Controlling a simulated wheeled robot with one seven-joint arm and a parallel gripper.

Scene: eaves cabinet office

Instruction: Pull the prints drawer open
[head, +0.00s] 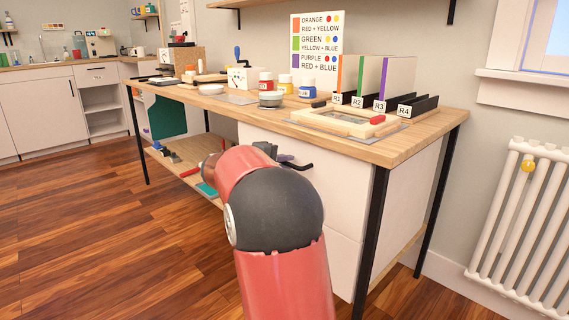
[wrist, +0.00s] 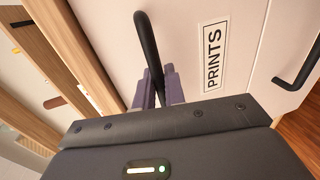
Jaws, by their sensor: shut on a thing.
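The prints drawer (head: 320,178) is the upper white front under the right part of the wooden workbench. In the wrist view its face (wrist: 185,40) carries a PRINTS label (wrist: 213,57). Its black bar handle (wrist: 147,40) runs between the purple fingers of my gripper (wrist: 157,82), which is shut on it. In the head view my gripper (head: 286,158) is largely hidden behind my arm, with the handle end (head: 300,166) showing beside it. The drawer front looks about flush with the cabinet, though my arm hides part of it.
A second white front with a black handle (wrist: 299,66) lies below the drawer. The workbench top (head: 385,150) overhangs the drawer and bears a wooden frame (head: 345,124), labelled racks and paint jars. A black table leg (head: 371,240) stands at the near corner. The wooden floor (head: 130,240) at left is clear.

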